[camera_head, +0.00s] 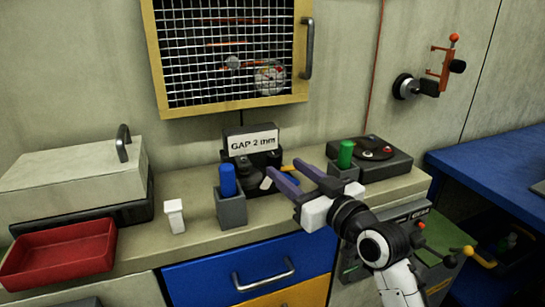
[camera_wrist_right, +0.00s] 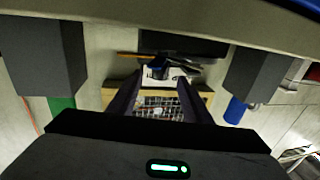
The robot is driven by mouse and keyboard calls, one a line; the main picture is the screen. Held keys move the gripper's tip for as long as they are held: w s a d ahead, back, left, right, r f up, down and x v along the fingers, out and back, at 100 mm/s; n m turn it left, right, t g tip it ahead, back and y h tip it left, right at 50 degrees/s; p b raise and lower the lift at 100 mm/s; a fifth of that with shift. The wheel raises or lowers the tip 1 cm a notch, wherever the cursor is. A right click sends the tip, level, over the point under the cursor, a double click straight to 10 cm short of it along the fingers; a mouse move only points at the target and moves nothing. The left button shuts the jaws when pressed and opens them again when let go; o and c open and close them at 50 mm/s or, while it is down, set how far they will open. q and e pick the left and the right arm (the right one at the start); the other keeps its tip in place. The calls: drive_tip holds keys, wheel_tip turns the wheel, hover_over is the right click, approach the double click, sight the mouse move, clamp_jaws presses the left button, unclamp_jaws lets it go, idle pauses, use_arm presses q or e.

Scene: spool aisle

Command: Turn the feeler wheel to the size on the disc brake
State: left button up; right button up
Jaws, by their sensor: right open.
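A white sign reading "GAP 2 mm" (camera_head: 252,143) stands at the back of the counter, over a dark device (camera_head: 266,160) with rounded parts, partly hidden by my gripper. I cannot tell which of its parts are the disc brake and the feeler wheel. My right gripper (camera_head: 286,174) is open and empty, its two purple fingers pointing at the front right of this device. In the right wrist view, the open fingers (camera_wrist_right: 160,88) frame the dark parts and the upside-down sign (camera_wrist_right: 162,73). My left gripper is out of view.
A blue cylinder (camera_head: 227,180) and a green cylinder (camera_head: 345,154) stand in grey holders on either side. A dark box with a black disc (camera_head: 376,148) sits right. A white block (camera_head: 174,215), red tray (camera_head: 60,252) and lidded box (camera_head: 75,175) are left. A mesh cabinet (camera_head: 158,62) hangs above.

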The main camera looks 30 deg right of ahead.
sight(278, 163)
drive_tip(key=w, duration=0.6)
drive_tip(key=shift+w+d, duration=0.1)
drive_tip(key=shift+w, duration=0.05)
clamp_jaws()
